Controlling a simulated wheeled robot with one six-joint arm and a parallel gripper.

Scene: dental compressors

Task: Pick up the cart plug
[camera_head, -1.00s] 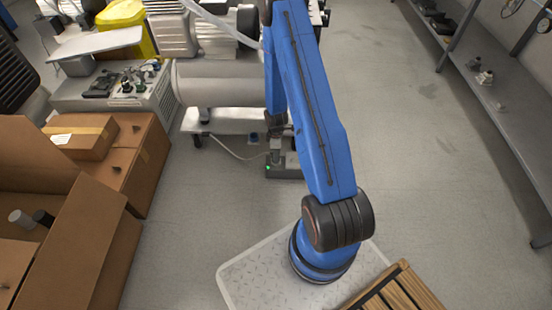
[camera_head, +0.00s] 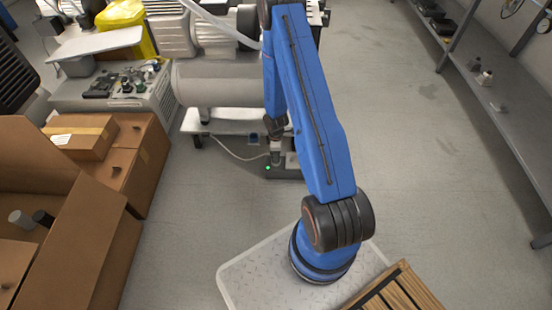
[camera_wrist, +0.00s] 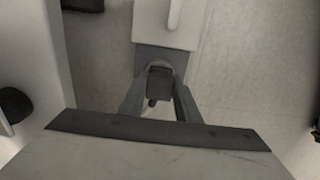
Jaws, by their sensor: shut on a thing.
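The cart plug (camera_wrist: 160,84) is a small dark block between the two fingers of my gripper (camera_wrist: 160,100) in the wrist view. The fingers are shut on its sides. In the head view my gripper (camera_head: 277,153) points down at a low grey box with a green light (camera_head: 268,168) on the floor, in front of the cart. A thin white cable (camera_head: 228,152) runs from the cart to this spot. My arm hides part of the box. I cannot tell whether the plug touches the box.
The compressor cart (camera_head: 215,122) with its grey tank (camera_head: 215,83) stands just behind my gripper. Cardboard boxes (camera_head: 150,150) stand at the left. A metal shelf (camera_head: 500,95) with small items runs along the right. The floor between my arm and the shelf is clear.

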